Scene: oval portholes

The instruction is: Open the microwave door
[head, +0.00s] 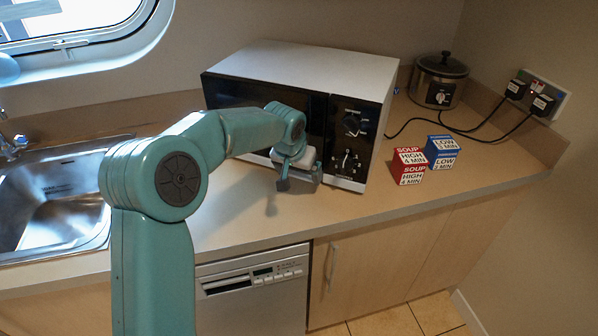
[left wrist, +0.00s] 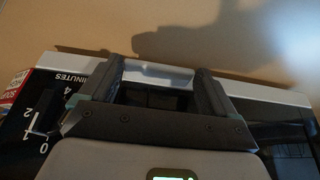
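The microwave (head: 310,62) stands on the counter with a white top and a black front. Its door (head: 235,95) looks shut, flush with the front. The control panel (head: 353,125) with its knobs is on the right of the front. My left gripper (head: 297,182) is in front of the lower front, near where door and panel meet, and covers part of it. In the left wrist view the gripper (left wrist: 157,78) has its two fingers apart. The microwave's pale bottom trim (left wrist: 260,93) shows beyond and between them; I cannot tell whether they touch it. My right gripper is not in view.
Red and blue soup-timer boxes (head: 409,165) sit right of the microwave. A slow cooker (head: 438,80) stands behind them, its cord running to wall plugs (head: 540,98). A metal sink (head: 55,200) is at left. The counter (head: 340,215) before the microwave is narrow and clear.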

